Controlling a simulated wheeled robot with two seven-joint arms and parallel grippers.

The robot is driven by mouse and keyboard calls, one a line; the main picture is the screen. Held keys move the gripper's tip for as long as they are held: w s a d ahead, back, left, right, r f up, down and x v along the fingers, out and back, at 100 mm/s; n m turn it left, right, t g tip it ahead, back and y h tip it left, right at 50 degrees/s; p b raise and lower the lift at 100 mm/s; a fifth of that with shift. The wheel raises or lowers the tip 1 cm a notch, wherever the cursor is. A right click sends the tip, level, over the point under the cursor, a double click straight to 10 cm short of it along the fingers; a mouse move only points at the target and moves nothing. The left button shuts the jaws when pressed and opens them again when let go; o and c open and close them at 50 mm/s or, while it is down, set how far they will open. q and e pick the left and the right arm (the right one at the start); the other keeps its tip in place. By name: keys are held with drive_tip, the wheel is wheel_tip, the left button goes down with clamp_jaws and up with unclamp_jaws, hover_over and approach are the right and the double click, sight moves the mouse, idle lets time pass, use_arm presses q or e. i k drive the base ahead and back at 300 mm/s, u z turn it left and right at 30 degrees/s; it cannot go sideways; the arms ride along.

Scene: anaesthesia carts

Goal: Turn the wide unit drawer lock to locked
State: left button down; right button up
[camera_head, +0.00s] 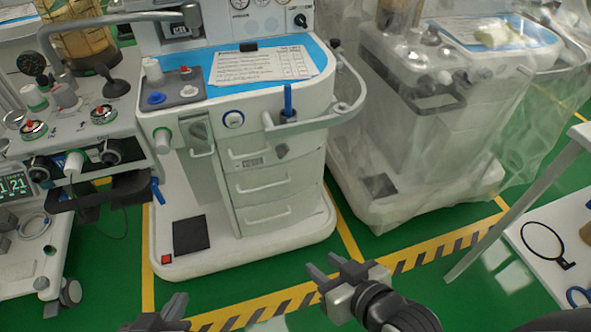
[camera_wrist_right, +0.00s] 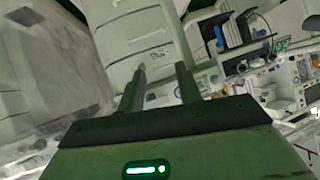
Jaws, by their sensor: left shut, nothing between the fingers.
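The middle white cart (camera_head: 160,225) has several stacked drawers. On its top drawer (camera_head: 248,158), a small grey knob (camera_head: 281,151) sits at the right, which looks like the drawer lock; its setting is too small to read. My right gripper (camera_head: 325,268) is open and empty in front of the cart, low and apart from it. In the right wrist view its fingers (camera_wrist_right: 161,68) are spread, with a white drawer front (camera_wrist_right: 155,55) beyond them. My left gripper (camera_head: 172,311) is shut and empty at the bottom edge, apart from the cart, partly cut off.
A blue-topped work surface with a paper sheet (camera_head: 260,66) and a curved side rail (camera_head: 352,95) tops the cart. Another unit (camera_head: 45,130) stands left. A plastic-covered cart (camera_head: 420,130) stands right. A white table (camera_head: 540,235) is at far right. Green floor lies clear in front.

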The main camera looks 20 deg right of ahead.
sight(282, 150)
drive_tip(key=z, duration=0.55)
drive_tip(key=k, duration=1.3)
drive_tip(key=u, duration=0.25)
drive_tip(key=i, duration=0.65)
drive_tip(key=u, duration=0.65)
drive_tip(key=i, duration=0.9)
drive_tip(key=z, duration=0.4)
drive_tip(key=i, duration=0.55)
